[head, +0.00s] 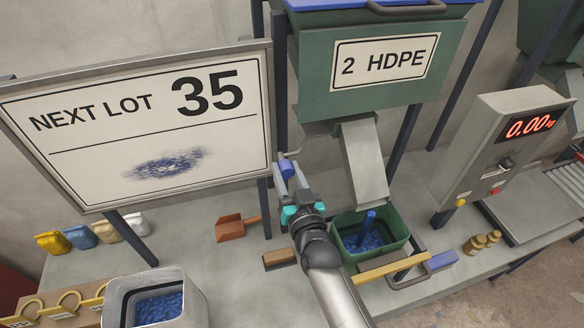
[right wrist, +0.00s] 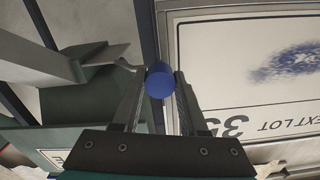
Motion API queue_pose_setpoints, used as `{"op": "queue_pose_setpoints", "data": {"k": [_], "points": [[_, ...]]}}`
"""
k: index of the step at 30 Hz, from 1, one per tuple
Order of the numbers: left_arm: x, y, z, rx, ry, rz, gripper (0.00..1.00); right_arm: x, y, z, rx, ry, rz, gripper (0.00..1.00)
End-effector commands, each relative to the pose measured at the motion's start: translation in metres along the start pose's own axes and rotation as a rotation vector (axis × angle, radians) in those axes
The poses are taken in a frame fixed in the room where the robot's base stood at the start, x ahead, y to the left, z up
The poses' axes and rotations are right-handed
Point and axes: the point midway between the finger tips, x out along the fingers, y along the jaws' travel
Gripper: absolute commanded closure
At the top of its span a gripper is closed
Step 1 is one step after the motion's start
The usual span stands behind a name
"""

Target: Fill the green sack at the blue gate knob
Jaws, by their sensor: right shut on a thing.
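The green sack (head: 408,240) stands open under the grey chute (head: 366,165) of the green "2 HDPE" hopper (head: 330,95). Blue flakes (head: 362,243) lie inside it, below its rim, and a narrow blue stream (head: 368,222) shows between the chute mouth and the flakes. My right gripper (head: 289,172) is shut on the blue gate knob (head: 285,167), left of the chute. In the right wrist view the round blue knob (right wrist: 160,80) sits between both fingertips. My left gripper is not in view.
A "NEXT LOT 35" board (head: 140,130) stands close left of my right gripper. A scale display (head: 530,124) reads 0.00 at right. A grey bin of blue flakes (head: 190,284), an orange scoop (head: 236,228) and small brass weights (head: 475,245) stand on the bench.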

Motion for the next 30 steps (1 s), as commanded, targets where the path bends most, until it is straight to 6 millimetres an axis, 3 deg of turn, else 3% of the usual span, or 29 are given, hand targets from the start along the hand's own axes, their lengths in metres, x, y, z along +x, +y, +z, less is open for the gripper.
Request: {"op": "queue_pose_setpoints", "data": {"k": [5,6,13,23,30], "points": [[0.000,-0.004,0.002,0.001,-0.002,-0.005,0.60,0.000,0.003,-0.001,-0.004,0.001,0.004,1.00],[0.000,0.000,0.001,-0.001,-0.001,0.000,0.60,0.000,0.003,0.000,-0.004,0.002,0.004,0.54],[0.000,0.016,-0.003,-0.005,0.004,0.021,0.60,0.000,0.003,-0.001,-0.003,0.002,0.004,0.28],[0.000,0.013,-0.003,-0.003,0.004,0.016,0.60,-0.003,0.003,-0.001,-0.003,0.002,0.004,0.28],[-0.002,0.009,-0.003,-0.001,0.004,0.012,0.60,-0.032,0.003,0.000,-0.003,0.000,0.004,0.28]]}}
